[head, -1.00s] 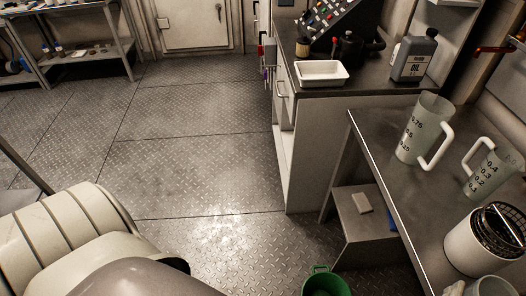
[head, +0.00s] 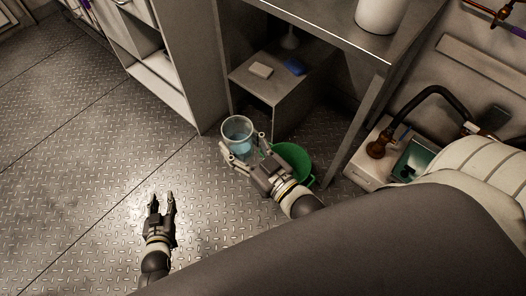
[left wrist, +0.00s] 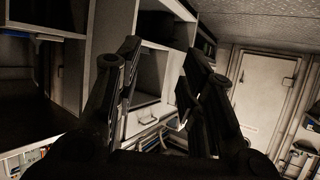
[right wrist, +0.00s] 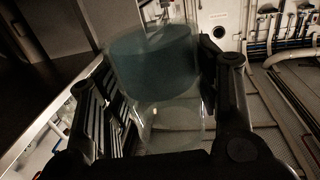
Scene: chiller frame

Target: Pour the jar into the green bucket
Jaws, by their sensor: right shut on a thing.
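A clear jar (head: 238,130) with blue liquid in it is held in my right gripper (head: 241,151), above the floor and just left of the green bucket. Its open mouth faces up toward the head camera, and it looks about upright. The jar also fills the middle of the right wrist view (right wrist: 155,75), between the fingers. The green bucket (head: 301,155) stands on the floor, partly hidden behind my right gripper and wrist. My left gripper (head: 161,197) is open and empty over bare floor, left of the jar; its fingers also show apart in the left wrist view (left wrist: 160,65).
A metal table (head: 330,37) stands above the bucket in the picture, with its leg (head: 353,135) close on the right. A low grey box (head: 272,82) with a sponge (head: 261,70) and a blue item (head: 294,67) is behind. The floor at left is clear.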

